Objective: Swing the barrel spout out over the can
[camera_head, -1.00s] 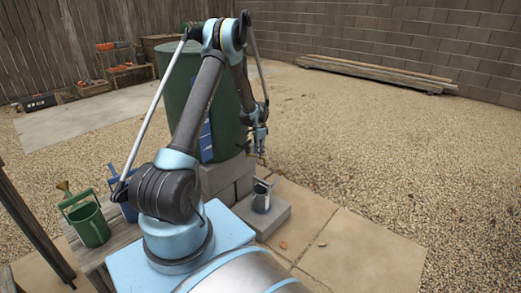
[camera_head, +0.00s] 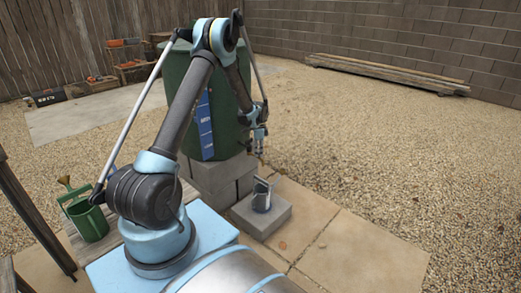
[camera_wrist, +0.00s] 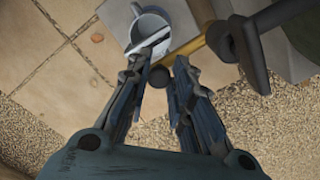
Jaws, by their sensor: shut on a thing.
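The green barrel (camera_head: 190,85) stands on grey blocks behind my arm. My gripper (camera_head: 259,150) is beside the barrel's right side, above and just behind the metal can (camera_head: 262,195). In the wrist view my gripper (camera_wrist: 159,72) has its fingers closed around the outer end of the barrel spout, a brass-coloured tube (camera_wrist: 193,46) with a dark round tip. The tube runs right toward a dark fitting (camera_wrist: 245,50). The open-topped can (camera_wrist: 150,24) shows just beyond the fingertips, beside the spout's end. The spout is too small to make out in the head view.
The can stands on a low grey block (camera_head: 262,222) on stone paving. A green watering can (camera_head: 88,222) stands on wood at the left. Planks (camera_head: 385,74) lie along the back wall. Gravel at the right is clear.

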